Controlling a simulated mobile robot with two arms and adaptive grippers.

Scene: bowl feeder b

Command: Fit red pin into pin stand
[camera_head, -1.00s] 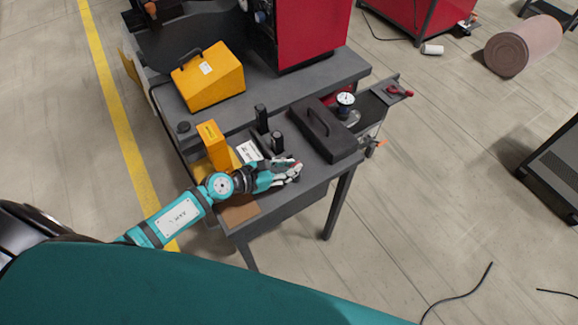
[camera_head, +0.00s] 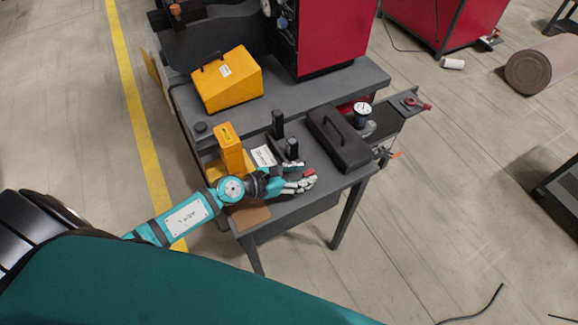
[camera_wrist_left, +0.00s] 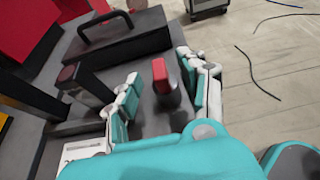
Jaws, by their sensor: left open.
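The red pin (camera_head: 309,171) is on the grey table near its front edge, by the fingertips of my left gripper (camera_head: 302,182). In the left wrist view, the pin (camera_wrist_left: 160,72) shows a red top above a dark lower part, between the spread fingers of the left gripper (camera_wrist_left: 160,92). The fingers are open, with visible gaps to the pin. Two black posts (camera_head: 278,125) (camera_head: 291,148) stand behind the gripper; I cannot tell whether either is the pin stand. My right gripper is not in view.
A black case with a handle (camera_head: 338,139) lies to the right behind the gripper. A yellow upright block (camera_head: 230,148) and a white label card (camera_head: 263,156) are to its left. A dial gauge (camera_head: 362,110) stands beyond the case.

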